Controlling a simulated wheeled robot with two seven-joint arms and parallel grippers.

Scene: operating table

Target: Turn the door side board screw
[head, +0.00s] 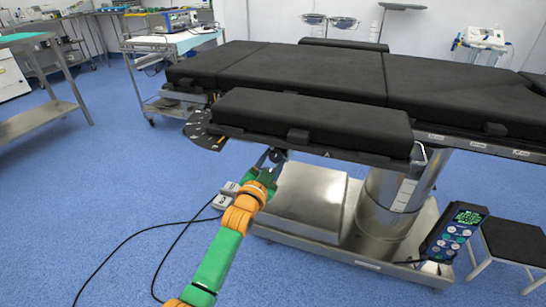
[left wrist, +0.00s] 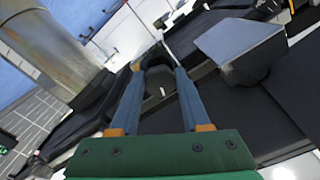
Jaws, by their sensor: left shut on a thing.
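The side board (head: 310,120) is a black padded board fixed along the near side of the operating table (head: 330,70). Its screw (head: 277,155) is a small dark knob under the board's lower edge, toward its left end. My left gripper (head: 272,160) reaches up to it from below and is shut on it. In the left wrist view the dark round screw (left wrist: 160,78) sits between the two fingertips of my left gripper (left wrist: 160,70). The fingers partly hide the screw in the head view. My right gripper is in neither view.
A metal column (head: 385,195) and base (head: 310,200) stand under the table. A hand control (head: 455,232) hangs at the right, beside a black stool (head: 515,240). A pedal (head: 226,195) and cables lie on the blue floor. A trolley (head: 170,45) stands behind left.

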